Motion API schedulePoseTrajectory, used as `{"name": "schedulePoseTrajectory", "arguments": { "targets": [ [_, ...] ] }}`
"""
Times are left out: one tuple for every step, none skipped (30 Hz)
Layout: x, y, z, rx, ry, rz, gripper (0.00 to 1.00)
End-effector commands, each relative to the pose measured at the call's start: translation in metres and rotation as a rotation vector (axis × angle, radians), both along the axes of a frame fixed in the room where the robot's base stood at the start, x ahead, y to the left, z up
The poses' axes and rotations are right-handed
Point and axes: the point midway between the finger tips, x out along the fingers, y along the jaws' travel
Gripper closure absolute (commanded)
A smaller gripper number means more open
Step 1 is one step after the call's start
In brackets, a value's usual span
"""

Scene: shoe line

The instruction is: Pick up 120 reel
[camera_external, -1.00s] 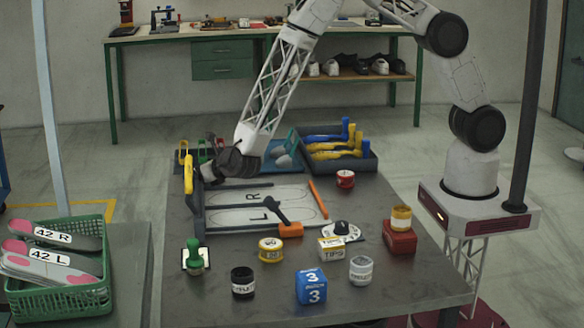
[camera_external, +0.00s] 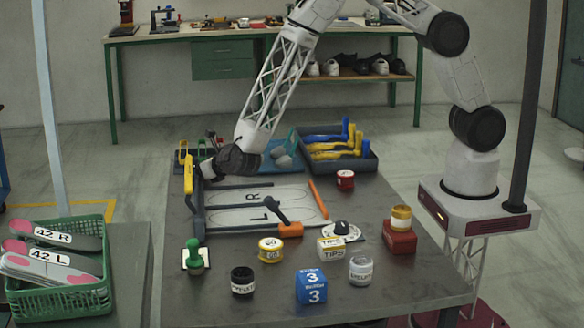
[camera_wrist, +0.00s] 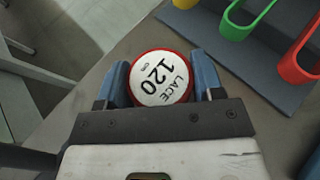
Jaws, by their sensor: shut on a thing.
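The 120 reel (camera_wrist: 160,78) shows in the wrist view as a round white label with a red rim, reading "LACE 120 cm". My gripper (camera_wrist: 163,82) has one blue finger on each side of it and is shut on it. In the external view my gripper (camera_external: 204,168) is at the far left of the table, beside the yellow handle, and the reel is hidden there. I cannot tell whether the reel is lifted off the table.
A grey rack with yellow (camera_wrist: 188,3), green (camera_wrist: 240,25) and red (camera_wrist: 300,65) hooks stands close to the reel. A board marked L and R (camera_external: 262,205) lies just in front of my gripper. A blue tray (camera_external: 285,156) is to its right.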

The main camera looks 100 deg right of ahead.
Motion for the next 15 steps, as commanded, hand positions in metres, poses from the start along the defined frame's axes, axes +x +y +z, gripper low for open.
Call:
{"name": "schedulePoseTrajectory", "arguments": {
  "targets": [
    [0.000,0.000,0.004,0.000,-0.001,0.000,0.63],
    [0.000,0.000,0.006,0.000,-0.002,0.001,0.63],
    [0.000,0.000,0.010,0.000,-0.002,0.001,0.63],
    [0.000,0.000,0.013,0.000,-0.001,0.001,0.63],
    [0.000,0.000,0.016,-0.001,-0.002,0.001,0.63],
    [0.000,0.000,0.021,0.000,-0.002,0.001,0.63],
    [0.000,0.000,0.025,-0.001,-0.002,0.000,0.63],
    [0.000,0.000,0.029,0.000,-0.003,-0.001,0.63],
    [-0.006,0.001,0.028,0.000,0.000,-0.001,0.63],
    [-0.011,0.001,0.028,-0.001,0.001,0.000,0.63],
    [-0.015,0.001,0.028,-0.001,0.002,0.001,0.63],
    [-0.021,0.002,0.029,-0.001,0.002,0.001,0.63],
    [-0.025,0.003,0.029,-0.001,0.001,0.002,0.63],
    [-0.030,0.003,0.030,-0.001,0.001,0.002,0.63],
    [-0.037,0.004,0.031,0.000,0.000,0.001,0.63]
  ]
}}
